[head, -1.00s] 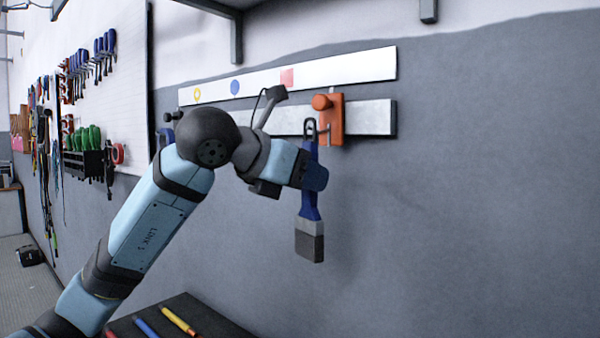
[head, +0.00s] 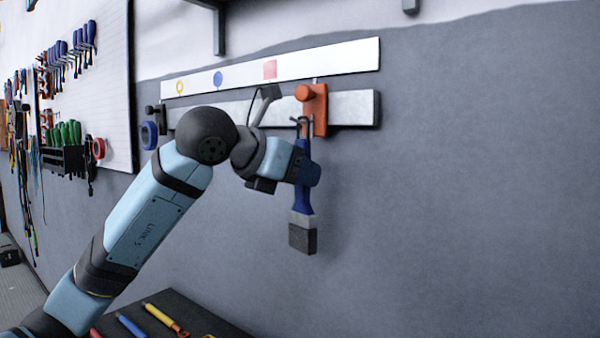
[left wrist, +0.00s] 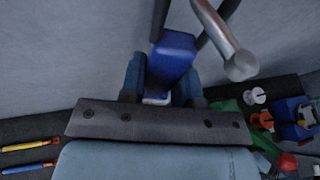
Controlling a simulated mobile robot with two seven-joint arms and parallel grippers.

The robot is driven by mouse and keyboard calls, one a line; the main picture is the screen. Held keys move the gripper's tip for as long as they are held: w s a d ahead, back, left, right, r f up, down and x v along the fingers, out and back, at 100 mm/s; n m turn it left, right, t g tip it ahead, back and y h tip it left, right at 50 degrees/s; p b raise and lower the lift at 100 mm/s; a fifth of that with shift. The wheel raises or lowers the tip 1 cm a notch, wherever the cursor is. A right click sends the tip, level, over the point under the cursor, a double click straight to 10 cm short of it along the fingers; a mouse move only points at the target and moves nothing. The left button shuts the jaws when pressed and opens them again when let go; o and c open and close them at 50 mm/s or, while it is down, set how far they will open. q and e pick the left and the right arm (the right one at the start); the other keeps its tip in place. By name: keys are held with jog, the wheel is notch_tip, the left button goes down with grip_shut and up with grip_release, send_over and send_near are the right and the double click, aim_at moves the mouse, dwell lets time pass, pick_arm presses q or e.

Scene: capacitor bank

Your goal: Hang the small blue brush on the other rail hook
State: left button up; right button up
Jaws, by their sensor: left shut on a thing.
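The small blue brush (head: 302,191) hangs upright, bristles down, with a dark loop at its top. My left gripper (head: 306,170) is shut on its handle. The orange hook (head: 320,112) is clamped on the rail, just above and beside the loop. The loop overlaps the hook's prong in the head view; I cannot tell whether it is around it. In the left wrist view the blue handle (left wrist: 174,55) is between the fingers, and a metal rod end (left wrist: 238,62) is close beside it. My right gripper is not in view.
The metal rail (head: 352,108) runs along the grey wall below a white strip (head: 330,62) with coloured marks. A blue tape roll (head: 148,135) is by the rail's left end. A dark surface with coloured tools (head: 160,318) is below. The wall to the right is clear.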

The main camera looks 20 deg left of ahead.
pick_arm(q)
jog(key=o, duration=1)
jog(key=shift+c, duration=0.2)
jog(key=v, duration=1.3)
jog(key=shift+s+a+r, duration=0.2)
jog(key=shift+s, duration=0.1)
